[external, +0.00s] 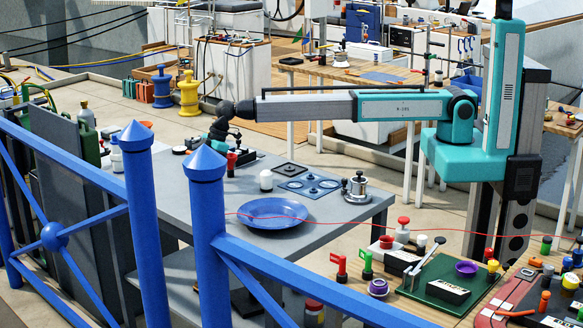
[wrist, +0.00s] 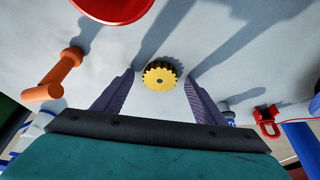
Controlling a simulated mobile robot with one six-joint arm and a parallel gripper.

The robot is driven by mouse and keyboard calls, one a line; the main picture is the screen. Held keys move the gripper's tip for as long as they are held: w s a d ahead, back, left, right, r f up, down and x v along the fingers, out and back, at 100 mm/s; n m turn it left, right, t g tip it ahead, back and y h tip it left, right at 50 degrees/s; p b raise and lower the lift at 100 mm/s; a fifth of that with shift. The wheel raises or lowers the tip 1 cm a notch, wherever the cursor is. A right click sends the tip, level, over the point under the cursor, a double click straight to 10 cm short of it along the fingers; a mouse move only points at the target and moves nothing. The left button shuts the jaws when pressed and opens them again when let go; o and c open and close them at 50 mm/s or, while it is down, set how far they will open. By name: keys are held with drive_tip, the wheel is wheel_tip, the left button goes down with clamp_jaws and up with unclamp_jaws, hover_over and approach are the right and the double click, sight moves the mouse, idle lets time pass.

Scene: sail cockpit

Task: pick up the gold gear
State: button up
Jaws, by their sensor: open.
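The gold gear (wrist: 160,76) is a small toothed disc with a dark centre and a dark side. It lies flat on the grey table top in the wrist view. My gripper (wrist: 159,79) is open, with one finger on each side of the gear in the picture. A gap shows between the gear and both fingers, and I cannot tell the height of the fingertips above the table. In the external view my gripper (external: 220,138) is at the far left part of the grey table, and I cannot make out the gear there.
In the wrist view a red round thing (wrist: 112,8) is at the top, an orange handle-like piece (wrist: 53,77) at left and a red shackle-like piece (wrist: 267,122) at right. In the external view a blue plate (external: 273,214) and a white bottle (external: 266,181) stand on the table.

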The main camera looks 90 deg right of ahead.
drive_tip(key=c, duration=1.3)
drive_tip(key=shift+o, duration=0.2)
drive_tip(key=shift+r, duration=0.15)
wheel_tip(320, 180, up, 10)
drive_tip(key=b, duration=0.3)
